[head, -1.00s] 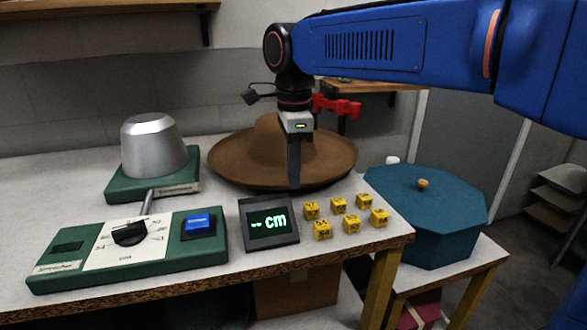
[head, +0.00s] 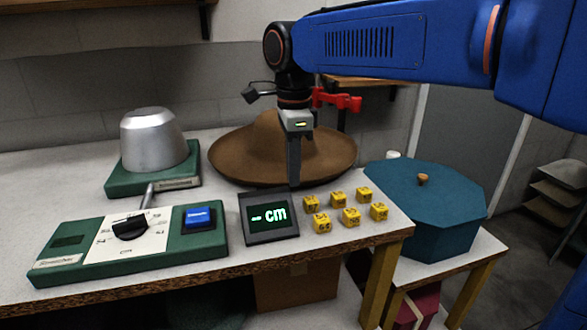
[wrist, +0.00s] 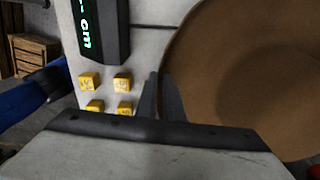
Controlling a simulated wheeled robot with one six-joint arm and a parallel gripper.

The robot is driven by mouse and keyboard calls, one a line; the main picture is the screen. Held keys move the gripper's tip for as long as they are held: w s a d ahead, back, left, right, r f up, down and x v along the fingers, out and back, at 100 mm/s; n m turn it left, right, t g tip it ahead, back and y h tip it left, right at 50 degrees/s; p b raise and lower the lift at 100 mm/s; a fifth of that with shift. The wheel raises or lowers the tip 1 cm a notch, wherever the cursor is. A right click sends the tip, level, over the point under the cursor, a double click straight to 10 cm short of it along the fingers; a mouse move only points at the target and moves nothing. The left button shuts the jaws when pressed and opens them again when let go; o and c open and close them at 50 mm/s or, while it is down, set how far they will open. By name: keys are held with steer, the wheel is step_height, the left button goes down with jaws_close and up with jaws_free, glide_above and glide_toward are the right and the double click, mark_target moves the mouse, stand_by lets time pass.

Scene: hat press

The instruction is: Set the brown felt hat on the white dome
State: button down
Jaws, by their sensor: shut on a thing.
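The brown felt hat (head: 240,160) lies on the table with its wide brim down and its crown up, behind the small display. My gripper (head: 294,183) points down at the near edge of the brim and is shut on it. In the wrist view the fingers (wrist: 160,97) meet at the rim of the brown brim (wrist: 240,75). The dome (head: 153,140) looks silver-grey rather than white. It stands bare on a green base at the left, apart from the hat. My gripper hides part of the hat.
A green control box (head: 130,243) with a black dial and blue button lies in front of the dome. The display (head: 270,217) and several yellow cubes (head: 338,199) lie in front of the hat. A teal octagonal box (head: 425,215) stands on a lower table at the right.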

steer(key=shift+f, duration=0.4)
steer(key=c, duration=1.8)
jaws_free()
